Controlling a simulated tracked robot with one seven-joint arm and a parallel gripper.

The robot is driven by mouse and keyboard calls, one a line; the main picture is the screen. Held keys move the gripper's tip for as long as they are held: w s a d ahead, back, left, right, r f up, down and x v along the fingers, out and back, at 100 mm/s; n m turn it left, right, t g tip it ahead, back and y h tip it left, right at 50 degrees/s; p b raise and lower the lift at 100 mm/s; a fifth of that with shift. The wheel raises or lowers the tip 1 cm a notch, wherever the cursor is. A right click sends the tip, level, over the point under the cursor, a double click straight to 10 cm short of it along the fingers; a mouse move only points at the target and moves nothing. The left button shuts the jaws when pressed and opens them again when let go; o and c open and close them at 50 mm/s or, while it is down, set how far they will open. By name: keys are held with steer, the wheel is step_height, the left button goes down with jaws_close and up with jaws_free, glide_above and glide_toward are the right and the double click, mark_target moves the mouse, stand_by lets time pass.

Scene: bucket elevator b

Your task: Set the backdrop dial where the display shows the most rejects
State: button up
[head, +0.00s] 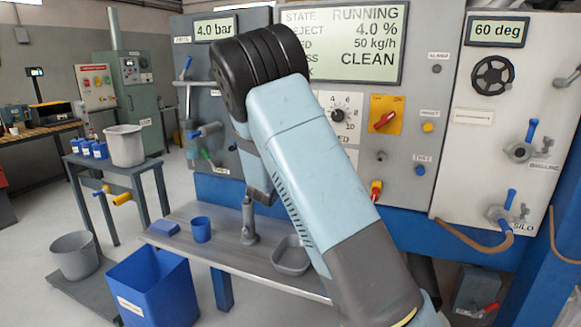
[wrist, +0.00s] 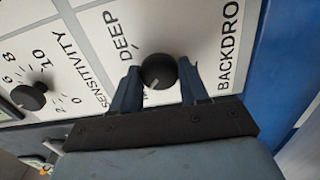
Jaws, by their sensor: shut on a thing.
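In the wrist view, the black backdrop dial (wrist: 160,66) sits on a white panel between my two fingers, with a short pale pointer mark toward its lower left. Beside it are the words DEEP and BACKDRO, and another label partly hidden. My gripper (wrist: 158,76) is shut on this dial. In the head view, my arm hides both the gripper and the dial. The display (head: 352,42) reads state RUNNING, reject 4.0 %, 50 kg/h and CLEAN; parts of its left labels are covered by my arm.
The sensitivity dial (wrist: 28,97) is left of the backdrop dial. In the head view, a red switch on a yellow plate (head: 386,114) is right of my arm. A bench below holds a blue cup (head: 201,229) and a grey tray (head: 291,256). A blue bin (head: 152,288) stands in front.

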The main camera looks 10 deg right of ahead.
steer(key=shift+w+a+n, duration=0.1)
steer(key=shift+a+n, duration=0.2)
steer(key=shift+a, duration=0.1)
steer(key=o, duration=0.8)
steer(key=shift+f, duration=0.15)
steer(key=shift+c, duration=0.2)
steer(key=shift+o, duration=1.3)
steer(key=shift+d, duration=0.25)
steer(key=v, duration=1.3)
steer(key=shift+s+a, duration=0.3)
